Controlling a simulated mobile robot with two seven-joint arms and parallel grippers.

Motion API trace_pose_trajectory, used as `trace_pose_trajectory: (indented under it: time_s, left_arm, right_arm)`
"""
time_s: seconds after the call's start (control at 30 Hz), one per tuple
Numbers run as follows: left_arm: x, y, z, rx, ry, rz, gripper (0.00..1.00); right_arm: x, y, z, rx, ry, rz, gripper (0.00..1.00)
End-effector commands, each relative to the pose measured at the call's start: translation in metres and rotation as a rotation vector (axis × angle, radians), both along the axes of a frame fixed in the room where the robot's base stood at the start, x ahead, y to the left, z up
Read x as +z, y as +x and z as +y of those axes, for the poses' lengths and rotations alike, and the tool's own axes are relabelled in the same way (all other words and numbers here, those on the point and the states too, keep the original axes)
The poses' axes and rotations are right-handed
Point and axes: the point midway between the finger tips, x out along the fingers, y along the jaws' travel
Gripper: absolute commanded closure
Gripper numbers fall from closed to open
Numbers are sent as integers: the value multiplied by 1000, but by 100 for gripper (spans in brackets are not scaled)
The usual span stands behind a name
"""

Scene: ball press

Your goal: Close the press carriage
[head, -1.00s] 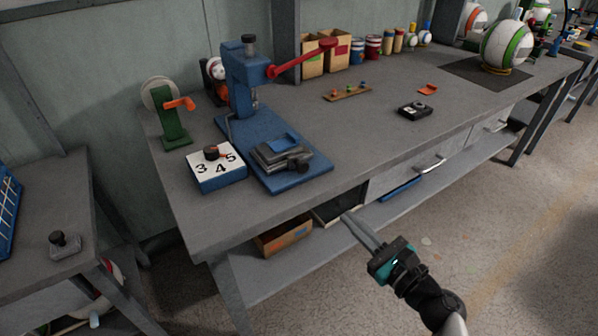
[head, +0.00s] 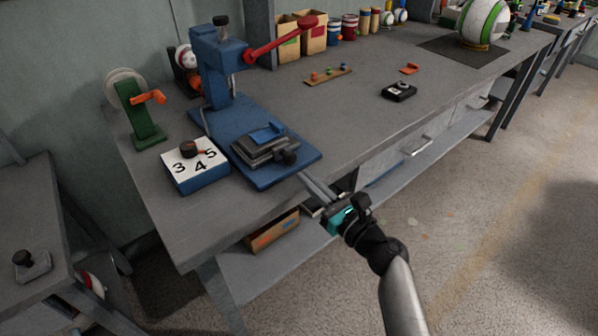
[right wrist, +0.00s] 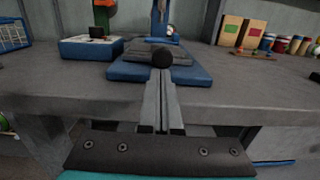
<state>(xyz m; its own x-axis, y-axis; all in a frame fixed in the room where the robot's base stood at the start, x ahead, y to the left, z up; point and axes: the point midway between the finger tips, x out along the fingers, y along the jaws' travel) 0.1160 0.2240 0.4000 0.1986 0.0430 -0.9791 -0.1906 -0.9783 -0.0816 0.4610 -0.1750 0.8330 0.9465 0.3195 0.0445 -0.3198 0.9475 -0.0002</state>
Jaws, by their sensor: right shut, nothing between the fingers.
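The blue press (head: 213,65) stands on the bench with a red lever (head: 280,42) reaching right. Its grey carriage (head: 258,148) sits at the front part of the blue base plate (head: 240,120), out from under the press column, with a dark round knob (head: 291,157) at its front. My right gripper (head: 304,178) is shut and empty at the bench's front edge, just short of the knob. In the right wrist view its fingers (right wrist: 158,105) point at the knob (right wrist: 162,57), which shows just beyond the tips; I cannot tell if they touch. My left gripper is not in view.
A white-topped dial box (head: 194,163) stands left of the base plate, with a green stand (head: 140,115) behind it. A black device (head: 399,92) and a small peg board (head: 328,76) lie to the right. The bench front between them is clear.

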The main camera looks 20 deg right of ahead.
Motion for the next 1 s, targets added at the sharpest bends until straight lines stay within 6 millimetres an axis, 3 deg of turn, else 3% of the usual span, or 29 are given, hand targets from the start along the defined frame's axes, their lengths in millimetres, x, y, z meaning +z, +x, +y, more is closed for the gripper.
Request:
trace_pose_trajectory:
  time_s: [0.1,0.3,0.77,1.0]
  left_arm:
    - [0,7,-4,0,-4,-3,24]
    - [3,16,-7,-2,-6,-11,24]
    - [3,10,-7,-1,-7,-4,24]
    - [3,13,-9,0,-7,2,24]
  right_arm:
    - [0,17,6,1,0,-1,100]
    - [1,31,11,0,1,0,100]
    - [1,35,13,1,1,0,100]
    - [1,63,22,1,1,-1,100]
